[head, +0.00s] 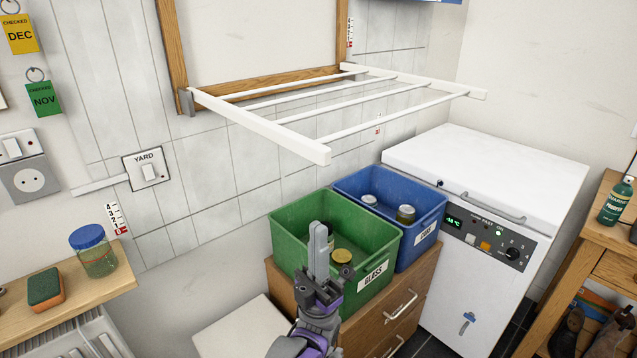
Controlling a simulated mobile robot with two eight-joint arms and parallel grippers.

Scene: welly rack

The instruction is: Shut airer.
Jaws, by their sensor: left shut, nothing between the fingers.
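The airer (268,131) is a white slatted rack hinged at the foot of a wooden frame (171,58) on the tiled wall. It is folded down and juts out from the wall, roughly level, with several bars between two side rails. Nothing hangs on it. My left gripper (319,232) points up with its fingers shut and empty. In the picture it is below the airer's near left corner and in front of the green crate, apart from the airer. My right gripper is not in view.
A green crate (289,221) marked GLASS and a blue crate (424,215) stand on a wooden drawer unit (421,274) under the airer. A white chest appliance (476,166) is to the right. A wooden shelf (72,285) holds a jar (95,256) and sponge (45,288) at left.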

